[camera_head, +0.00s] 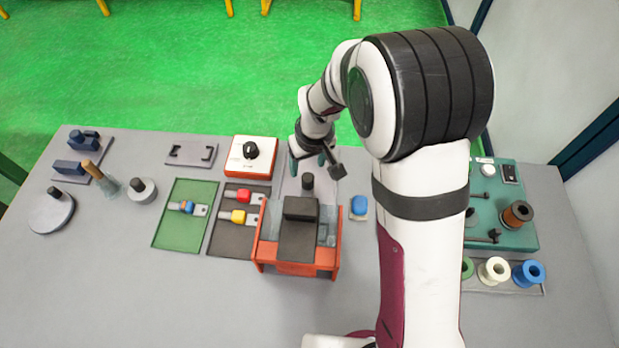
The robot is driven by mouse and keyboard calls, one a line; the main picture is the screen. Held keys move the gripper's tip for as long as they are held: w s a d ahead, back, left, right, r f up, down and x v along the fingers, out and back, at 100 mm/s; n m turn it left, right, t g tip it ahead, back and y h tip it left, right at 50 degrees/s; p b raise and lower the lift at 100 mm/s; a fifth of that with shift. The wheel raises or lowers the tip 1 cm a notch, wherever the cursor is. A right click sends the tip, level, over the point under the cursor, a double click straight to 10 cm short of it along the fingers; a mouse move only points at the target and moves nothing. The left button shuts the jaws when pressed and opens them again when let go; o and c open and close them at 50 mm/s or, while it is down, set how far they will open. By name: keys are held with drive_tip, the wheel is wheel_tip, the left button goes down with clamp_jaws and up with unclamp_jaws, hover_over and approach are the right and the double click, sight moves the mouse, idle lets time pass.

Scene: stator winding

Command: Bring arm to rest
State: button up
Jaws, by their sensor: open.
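My arm rises from the front of the grey table and bends over toward its back middle. My gripper (316,162) hangs above the table, behind the orange fixture with the grey block on top (298,235). Its jaws are open and I see nothing held between them. The wrist hides part of the fingers and the table just beneath them. I cannot tell the exact height of the fingertips above the table.
A green mat (167,240) and a dark mat (225,240) hold small coloured parts left of the fixture. An orange-white box with a black knob (250,168) stands behind them. A teal machine (515,180) and several spools (494,270) are right of my arm. The front left table is clear.

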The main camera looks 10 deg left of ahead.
idle(0.3)
drive_tip(key=s+d+r+m, duration=0.3)
drive_tip(key=s+d+r, duration=0.2)
drive_tip(key=s+r, duration=0.15)
drive_tip(key=s+d+r+m, duration=0.2)
drive_tip(key=s+m, duration=0.1)
drive_tip(key=s, duration=0.3)
drive_tip(key=s+d+r+m+g, duration=0.1)
drive_tip(key=s+d+r+m, duration=0.1)
drive_tip(key=s, duration=0.5)
drive_tip(key=s+d+r+m+g, duration=0.1)
drive_tip(key=s+d+r+m, duration=0.1)
drive_tip(key=s, duration=0.5)
drive_tip(key=shift+d+r+m+y, duration=0.3)
drive_tip(key=shift+r+m, duration=0.25)
drive_tip(key=shift+m, duration=0.25)
